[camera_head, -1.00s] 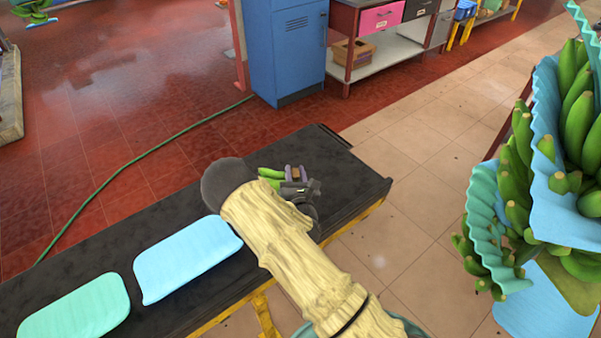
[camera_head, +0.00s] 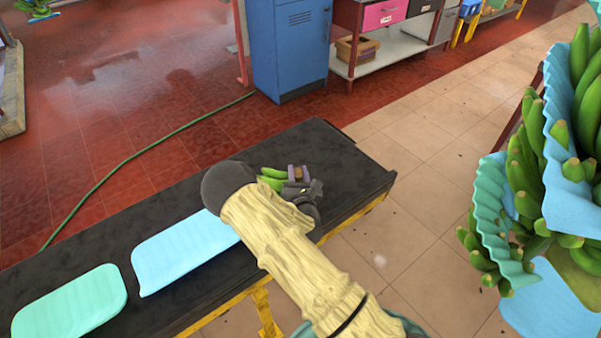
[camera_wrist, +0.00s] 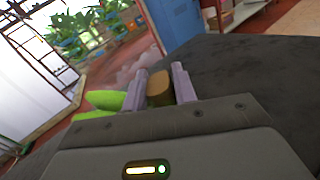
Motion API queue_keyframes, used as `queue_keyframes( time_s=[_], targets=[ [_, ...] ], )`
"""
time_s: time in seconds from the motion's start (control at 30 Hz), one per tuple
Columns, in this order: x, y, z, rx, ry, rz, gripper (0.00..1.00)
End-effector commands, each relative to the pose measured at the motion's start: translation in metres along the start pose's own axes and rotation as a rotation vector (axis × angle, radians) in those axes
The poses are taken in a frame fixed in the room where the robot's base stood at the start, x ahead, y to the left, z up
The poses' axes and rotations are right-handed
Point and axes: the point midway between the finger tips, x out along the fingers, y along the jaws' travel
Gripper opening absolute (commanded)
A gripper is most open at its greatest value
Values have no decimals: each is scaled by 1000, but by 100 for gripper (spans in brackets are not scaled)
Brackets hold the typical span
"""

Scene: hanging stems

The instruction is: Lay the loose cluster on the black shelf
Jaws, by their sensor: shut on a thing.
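The loose cluster of green bananas (camera_head: 273,178) shows in the head view beside my wrist, over the far right part of the black shelf (camera_head: 340,170). My gripper (camera_head: 298,173) is shut on the cluster's brown stem. In the wrist view the two pale purple fingers of my gripper (camera_wrist: 162,85) stand on either side of the brown stem (camera_wrist: 158,92), and green bananas (camera_wrist: 105,101) stick out to the left. My arm hides part of the cluster in the head view. I cannot tell whether the bananas touch the shelf.
A light blue pad (camera_head: 185,252) and a mint green pad (camera_head: 70,303) lie on the shelf at left. Hanging banana bunches with wavy blue and teal sheets (camera_head: 570,140) stand at right. A blue cabinet (camera_head: 291,45) is behind. The shelf's right end is clear.

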Motion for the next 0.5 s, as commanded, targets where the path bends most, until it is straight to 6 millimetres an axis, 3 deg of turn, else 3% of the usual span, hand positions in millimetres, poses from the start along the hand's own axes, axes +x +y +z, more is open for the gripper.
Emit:
queue_keyframes(
  time_s=[0.5],
  targets=[
    [1, 0, -4, 2, -5, 2, 0]
  ],
)
